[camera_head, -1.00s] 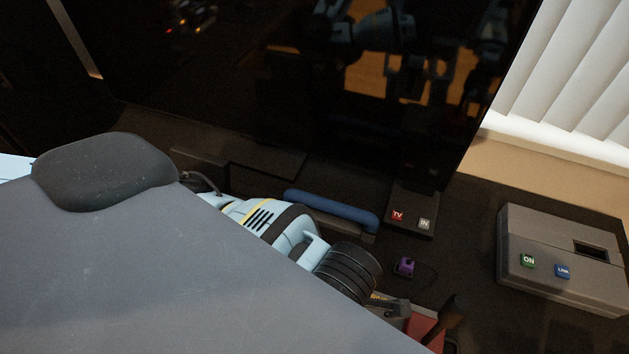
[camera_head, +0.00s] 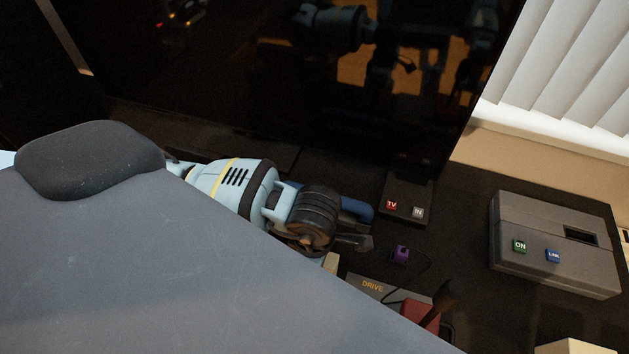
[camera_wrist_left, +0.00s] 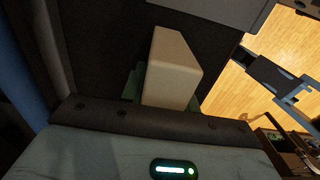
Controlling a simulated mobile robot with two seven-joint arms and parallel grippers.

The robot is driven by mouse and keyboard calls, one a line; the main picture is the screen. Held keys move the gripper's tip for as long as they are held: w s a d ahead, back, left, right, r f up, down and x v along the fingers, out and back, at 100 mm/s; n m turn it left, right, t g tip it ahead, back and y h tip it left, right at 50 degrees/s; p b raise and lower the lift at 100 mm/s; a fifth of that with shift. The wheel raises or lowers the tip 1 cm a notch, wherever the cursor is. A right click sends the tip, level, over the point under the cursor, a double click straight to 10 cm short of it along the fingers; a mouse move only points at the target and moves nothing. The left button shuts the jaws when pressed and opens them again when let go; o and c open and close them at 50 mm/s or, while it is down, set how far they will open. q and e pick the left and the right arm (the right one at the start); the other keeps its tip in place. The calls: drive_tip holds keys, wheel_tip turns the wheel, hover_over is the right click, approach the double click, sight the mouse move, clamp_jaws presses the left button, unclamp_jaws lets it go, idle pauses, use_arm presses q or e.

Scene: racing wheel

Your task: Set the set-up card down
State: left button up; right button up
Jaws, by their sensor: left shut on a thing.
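My left gripper (camera_head: 352,241) reaches in over the dark desk, in front of the blue bar, and is partly hidden by its own wrist. In the left wrist view, a pale beige piece (camera_wrist_left: 172,72) stands out from the palm, between greenish parts. I take it for the set-up card, held in the shut gripper; no print on it shows. In the head view only a small pale piece (camera_head: 331,262) shows just below the gripper. I cannot tell whether it touches the desk. A dark and light-blue forked part (camera_wrist_left: 285,88), perhaps my right gripper, shows in the wrist view.
A grey box (camera_head: 555,240) with ON and LINK buttons stands at right. A TV/IN pad (camera_head: 407,196), purple piece (camera_head: 401,255), DRIVE-labelled box (camera_head: 372,287) and red block (camera_head: 419,313) with a dark lever are near the gripper. A large dark screen (camera_head: 300,70) stands behind.

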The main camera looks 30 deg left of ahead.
use_arm(q)
drive_tip(key=shift+f, duration=0.35)
use_arm(e)
drive_tip(key=shift+w, duration=0.1)
use_arm(q)
drive_tip(key=shift+f, duration=0.2)
drive_tip(key=o, duration=1)
drive_tip(key=shift+r, duration=0.55)
wheel_tip(320, 180, up, 11)
drive_tip(key=shift+r+p, duration=0.2)
drive_tip(key=shift+p, duration=0.35)
use_arm(e)
drive_tip(key=shift+w+r, duration=0.35)
drive_tip(key=shift+r, duration=0.35)
